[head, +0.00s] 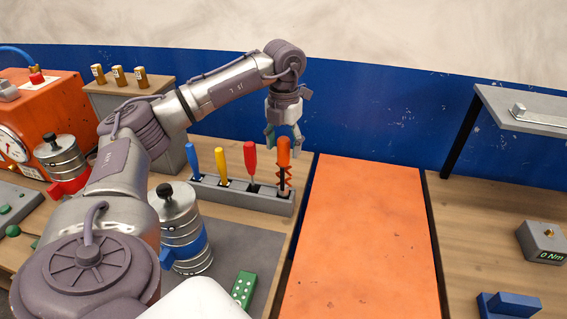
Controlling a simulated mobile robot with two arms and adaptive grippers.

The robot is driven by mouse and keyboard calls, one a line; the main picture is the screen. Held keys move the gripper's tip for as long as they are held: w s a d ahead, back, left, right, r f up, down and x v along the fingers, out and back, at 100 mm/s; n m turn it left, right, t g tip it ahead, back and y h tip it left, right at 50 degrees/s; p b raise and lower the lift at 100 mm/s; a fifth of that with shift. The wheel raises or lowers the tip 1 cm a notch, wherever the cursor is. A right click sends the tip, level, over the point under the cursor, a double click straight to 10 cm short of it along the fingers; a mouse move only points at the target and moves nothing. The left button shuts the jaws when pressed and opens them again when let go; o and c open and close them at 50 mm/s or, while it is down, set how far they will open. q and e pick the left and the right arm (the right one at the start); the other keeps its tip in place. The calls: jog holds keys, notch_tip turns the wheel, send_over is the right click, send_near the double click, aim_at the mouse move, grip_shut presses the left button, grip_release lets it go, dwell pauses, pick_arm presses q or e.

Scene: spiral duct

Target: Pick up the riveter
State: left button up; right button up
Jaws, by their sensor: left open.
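A grey tool rack (225,193) stands on the left bench and holds several upright tools. The tool at its right end has an orange handle (284,152) and a dark and orange lower part; it looks like the riveter, but I cannot tell for sure. My left gripper (283,142) points down at this tool's top, fingers open. The handle shows at the fingers, and I cannot tell whether they touch it. My right gripper is not in view.
Blue (193,160), yellow (221,163) and red (250,160) handles stand left of the orange one. A metal canister with a blue band (185,245) stands in front. An orange surface (360,240) to the right is clear. A grey shelf (525,110) overhangs the right bench.

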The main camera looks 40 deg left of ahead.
pick_arm(q)
jog(key=shift+w+a+f, duration=0.1)
jog(key=shift+a+f, duration=0.05)
jog(key=shift+f, duration=0.8)
jog(key=c, duration=1.2)
jog(key=shift+r, duration=0.1)
jog(key=shift+r, duration=0.1)
